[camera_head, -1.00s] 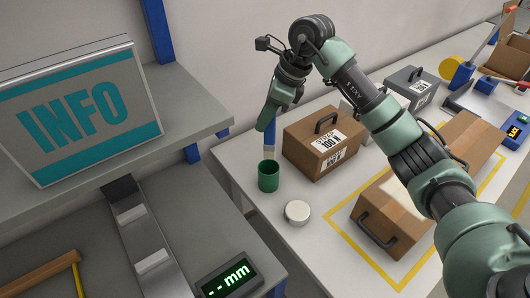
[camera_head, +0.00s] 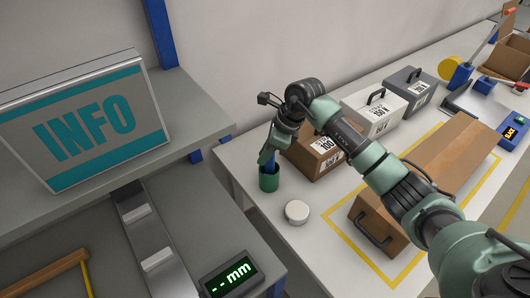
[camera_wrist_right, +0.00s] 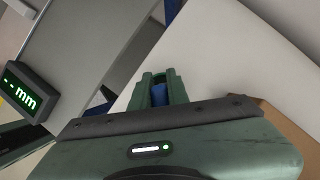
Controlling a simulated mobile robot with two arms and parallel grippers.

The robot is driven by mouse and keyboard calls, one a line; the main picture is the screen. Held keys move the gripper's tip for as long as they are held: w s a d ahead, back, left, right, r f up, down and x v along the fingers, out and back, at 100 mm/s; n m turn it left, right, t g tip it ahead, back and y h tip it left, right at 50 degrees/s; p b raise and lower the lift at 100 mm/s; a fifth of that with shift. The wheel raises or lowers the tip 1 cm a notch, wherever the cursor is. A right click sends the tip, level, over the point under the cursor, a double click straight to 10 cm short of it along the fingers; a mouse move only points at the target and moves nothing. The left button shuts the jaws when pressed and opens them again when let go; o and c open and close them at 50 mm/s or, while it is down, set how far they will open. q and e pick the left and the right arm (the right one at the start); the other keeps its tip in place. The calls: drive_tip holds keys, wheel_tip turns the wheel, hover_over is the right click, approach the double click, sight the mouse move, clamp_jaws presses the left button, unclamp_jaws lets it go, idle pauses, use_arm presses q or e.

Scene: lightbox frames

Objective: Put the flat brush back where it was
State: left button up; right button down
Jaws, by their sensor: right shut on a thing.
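In the right wrist view the blue handle (camera_wrist_right: 160,95) sits between the green fingers (camera_wrist_right: 161,82). My left gripper is not in view.
A brown case (camera_head: 318,155) is close behind my right gripper. A large brown box (camera_head: 440,170) lies inside the yellow outline. An INFO sign (camera_head: 85,125) stands on the left shelf.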

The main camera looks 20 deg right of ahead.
drive_tip(key=shift+f, duration=0.1)
drive_tip(key=c, duration=1.4)
unclamp_jaws()
drive_tip(key=shift+o, duration=0.2)
drive_tip(key=b+v, duration=0.3)
drive_tip(key=v, duration=0.9)
